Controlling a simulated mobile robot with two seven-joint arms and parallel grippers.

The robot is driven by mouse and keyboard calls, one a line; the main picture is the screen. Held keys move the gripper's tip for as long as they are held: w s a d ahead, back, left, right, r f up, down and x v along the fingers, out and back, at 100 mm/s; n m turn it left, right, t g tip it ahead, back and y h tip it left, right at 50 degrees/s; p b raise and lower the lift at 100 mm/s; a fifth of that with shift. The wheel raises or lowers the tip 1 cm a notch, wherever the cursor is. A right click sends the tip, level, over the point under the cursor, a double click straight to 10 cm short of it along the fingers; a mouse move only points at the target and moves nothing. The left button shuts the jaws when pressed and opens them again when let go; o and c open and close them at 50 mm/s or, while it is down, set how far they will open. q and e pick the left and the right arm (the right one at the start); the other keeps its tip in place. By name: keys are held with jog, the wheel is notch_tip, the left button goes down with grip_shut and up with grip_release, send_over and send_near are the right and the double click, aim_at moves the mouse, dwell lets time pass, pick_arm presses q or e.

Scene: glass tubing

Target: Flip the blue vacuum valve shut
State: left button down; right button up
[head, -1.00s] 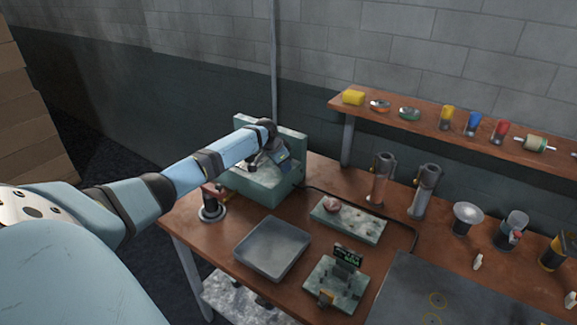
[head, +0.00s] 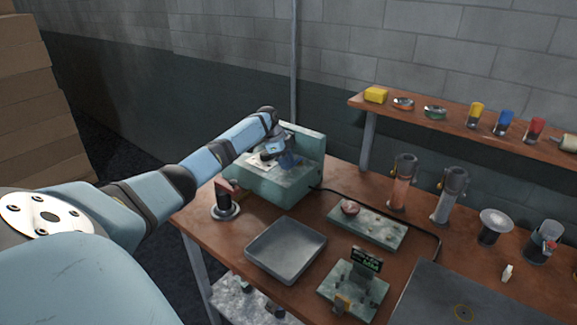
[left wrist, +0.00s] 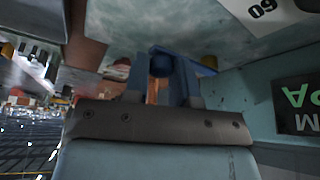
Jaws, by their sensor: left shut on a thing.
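The blue valve (left wrist: 160,64) is in the left wrist view, a round blue knob with a blue bar reaching right on the pale green pump housing. My left gripper (left wrist: 162,88) has its two fingers on either side of the knob and is shut on it. In the head view my left gripper (head: 286,160) is low over the green pump station (head: 275,190), inside its raised back wall. The valve cannot be made out there behind my gripper and wrist. My right gripper is not in view.
A red-topped stand (head: 226,205) is left of the station. A grey tray (head: 286,250), a pale green block with a small dish (head: 365,228) and a small display unit (head: 355,285) are in front and to the right. A black cable (head: 415,233) runs along the bench.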

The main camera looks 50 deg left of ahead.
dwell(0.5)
pick_arm(q)
jog(key=c, duration=0.9)
grip_release()
jog(key=shift+c, duration=0.2)
jog(key=shift+a, duration=0.1)
jog(key=b+v, duration=0.1)
jog(key=v, duration=1.2)
jog(key=shift+r, duration=0.35)
jog(key=shift+w+a, duration=0.1)
